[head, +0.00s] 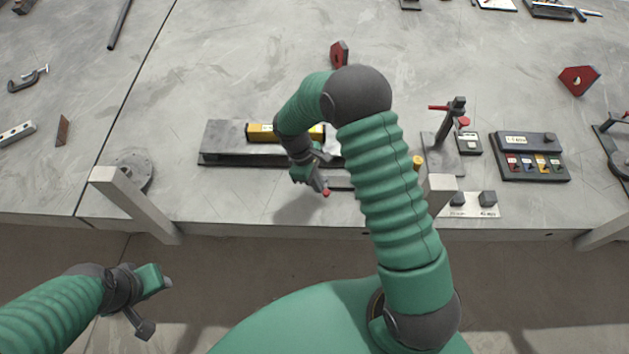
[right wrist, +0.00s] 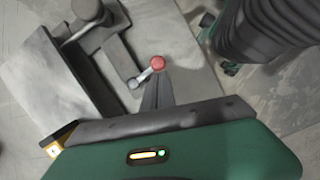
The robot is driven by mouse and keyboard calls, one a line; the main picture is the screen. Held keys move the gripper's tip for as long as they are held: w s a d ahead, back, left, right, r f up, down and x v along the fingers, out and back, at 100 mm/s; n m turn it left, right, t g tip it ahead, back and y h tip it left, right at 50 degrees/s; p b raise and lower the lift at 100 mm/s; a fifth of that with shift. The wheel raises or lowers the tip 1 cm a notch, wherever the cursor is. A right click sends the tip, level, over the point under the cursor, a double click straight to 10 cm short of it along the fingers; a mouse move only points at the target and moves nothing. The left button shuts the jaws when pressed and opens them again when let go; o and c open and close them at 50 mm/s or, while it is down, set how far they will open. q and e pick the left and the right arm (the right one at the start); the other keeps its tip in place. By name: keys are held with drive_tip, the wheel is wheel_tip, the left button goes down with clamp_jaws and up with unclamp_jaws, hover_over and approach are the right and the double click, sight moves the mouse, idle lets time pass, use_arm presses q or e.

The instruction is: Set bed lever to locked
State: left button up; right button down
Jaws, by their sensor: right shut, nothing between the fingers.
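The bed lever (right wrist: 146,74) is a short metal arm with a red ball knob (right wrist: 158,62) in the right wrist view. In the head view the red knob (head: 326,193) shows at the front of the grey machine bed (head: 222,137). My right gripper (right wrist: 157,92) is shut and empty, its fingertips close beside the knob; I cannot tell whether they touch. In the head view my right gripper (head: 318,182) is small and partly merges with the lever.
A yellow bar (head: 262,133) lies on the bed, and my right arm hides the bed's right part. A clamp stand (head: 445,140) and a button box (head: 530,155) stand to the right. A round metal disc (head: 133,170) lies left.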

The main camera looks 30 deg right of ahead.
drive_tip(key=shift+s+d+r+n+p, duration=0.15)
drive_tip(key=shift+s+n+p, duration=0.15)
drive_tip(key=shift+n, duration=0.25)
drive_tip(key=shift+s+d+r+n+p, duration=0.15)
drive_tip(key=shift+n+p, duration=0.15)
drive_tip(key=shift+n, duration=0.25)
drive_tip(key=n, duration=0.1)
drive_tip(key=s+d+n+t+h+p, duration=0.1)
drive_tip(key=n, duration=0.1)
drive_tip(key=shift+d+f+n, duration=0.15)
drive_tip(key=shift+d+n, duration=0.05)
drive_tip(key=shift+n, duration=0.1)
drive_tip(key=n, duration=0.1)
drive_tip(key=d+n+t+p, duration=0.1)
drive_tip(key=shift+s+n, duration=0.2)
drive_tip(key=shift+n, duration=0.1)
drive_tip(key=shift+d+f+n+t+p, duration=0.1)
drive_tip(key=shift+d+n+t+p, duration=0.4)
drive_tip(key=shift+n, duration=1.2)
drive_tip(key=shift+d, duration=0.3)
